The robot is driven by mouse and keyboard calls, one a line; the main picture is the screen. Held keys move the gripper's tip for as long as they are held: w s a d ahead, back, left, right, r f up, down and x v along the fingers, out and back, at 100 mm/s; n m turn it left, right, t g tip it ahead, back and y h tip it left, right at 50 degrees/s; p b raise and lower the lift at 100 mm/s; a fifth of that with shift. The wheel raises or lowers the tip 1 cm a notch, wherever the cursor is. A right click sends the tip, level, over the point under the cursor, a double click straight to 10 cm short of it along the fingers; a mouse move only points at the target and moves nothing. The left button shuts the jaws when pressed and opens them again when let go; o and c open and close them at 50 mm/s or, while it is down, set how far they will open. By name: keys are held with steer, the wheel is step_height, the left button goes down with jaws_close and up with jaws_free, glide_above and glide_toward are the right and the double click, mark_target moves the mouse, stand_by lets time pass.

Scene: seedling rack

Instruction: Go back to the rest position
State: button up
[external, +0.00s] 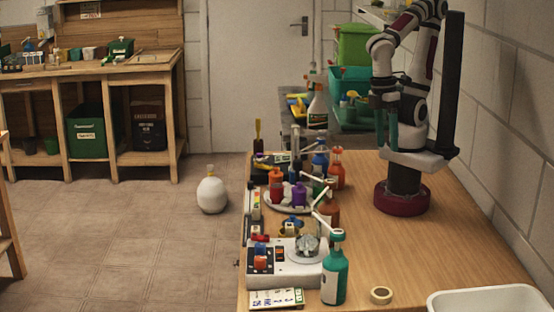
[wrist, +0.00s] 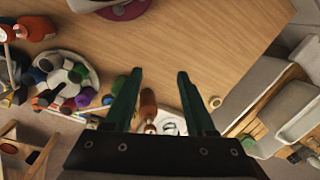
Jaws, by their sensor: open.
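My gripper (external: 384,148) hangs from my folded arm above the right side of the wooden table, beside the arm's base and close to the block wall. Its two teal fingers point down. In the wrist view my gripper (wrist: 156,75) shows its fingers spread apart, with only bare table and distant things seen between them. It is open and empty, and touches nothing that I can see.
A round tray (wrist: 88,53) holds several coloured vials. Bottles, including a teal one (external: 335,275), and a white device (external: 290,262) line the table's left side. A tape roll (external: 381,295) and white tub (external: 490,300) are in front. The table's right middle is clear.

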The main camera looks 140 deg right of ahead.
steer(key=s, duration=0.1)
steer(key=s+m, duration=0.1)
steer(key=s+a, duration=0.1)
steer(key=shift+f+m, duration=0.3)
steer(key=shift+m, duration=0.1)
stand_by(0.8)
